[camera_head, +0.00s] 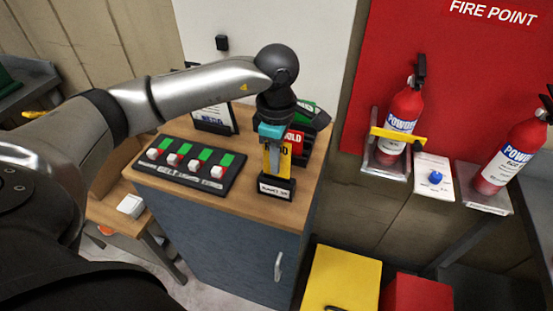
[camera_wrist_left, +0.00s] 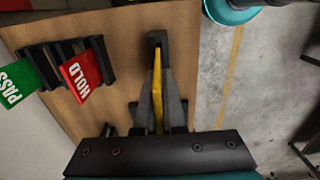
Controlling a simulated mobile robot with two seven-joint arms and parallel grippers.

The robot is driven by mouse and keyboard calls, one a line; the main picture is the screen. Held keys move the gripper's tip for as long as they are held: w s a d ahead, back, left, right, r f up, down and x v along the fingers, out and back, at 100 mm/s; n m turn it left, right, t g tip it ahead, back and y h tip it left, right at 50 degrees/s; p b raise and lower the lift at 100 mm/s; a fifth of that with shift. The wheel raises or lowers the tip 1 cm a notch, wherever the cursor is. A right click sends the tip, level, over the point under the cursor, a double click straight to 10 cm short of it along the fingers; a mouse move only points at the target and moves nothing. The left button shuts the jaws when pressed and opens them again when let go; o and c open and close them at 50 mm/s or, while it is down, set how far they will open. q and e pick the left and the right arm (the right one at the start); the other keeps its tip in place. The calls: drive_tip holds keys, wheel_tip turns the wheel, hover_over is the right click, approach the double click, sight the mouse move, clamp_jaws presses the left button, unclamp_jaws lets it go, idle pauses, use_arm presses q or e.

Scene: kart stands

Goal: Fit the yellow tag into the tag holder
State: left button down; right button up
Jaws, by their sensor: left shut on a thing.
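The yellow tag (camera_head: 285,165) is upright above the small black tag holder (camera_head: 277,188), which has a white label and stands near the cabinet top's front edge. My left gripper (camera_head: 273,160) points down and is shut on the tag. The tag's lower end meets the holder's top in the head view; I cannot tell how deep it sits. In the left wrist view the yellow tag (camera_wrist_left: 157,85) shows edge-on between the gripper's fingers (camera_wrist_left: 158,105), lined up with a black upright part of the holder (camera_wrist_left: 157,40). My right gripper is not in view.
A black rack with the red HOLD tag (camera_head: 294,141) and green PASS tag (camera_head: 304,112) stands just behind. A black panel with several white switches (camera_head: 190,166) lies left on the wooden top (camera_head: 250,207). Fire extinguishers (camera_head: 404,112) hang at right; a yellow box (camera_head: 342,278) stands below.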

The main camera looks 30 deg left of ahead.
use_arm(q)
drive_tip(key=shift+b, duration=0.3)
idle(0.6)
drive_tip(key=shift+f+b, duration=1.35)
drive_tip(key=shift+f, duration=0.2)
drive_tip(key=c, duration=0.9)
unclamp_jaws()
wheel_tip(320, 180, up, 15)
drive_tip(key=shift+r+p, duration=0.2)
drive_tip(key=shift+p, duration=0.4)
drive_tip(key=shift+f, duration=0.1)
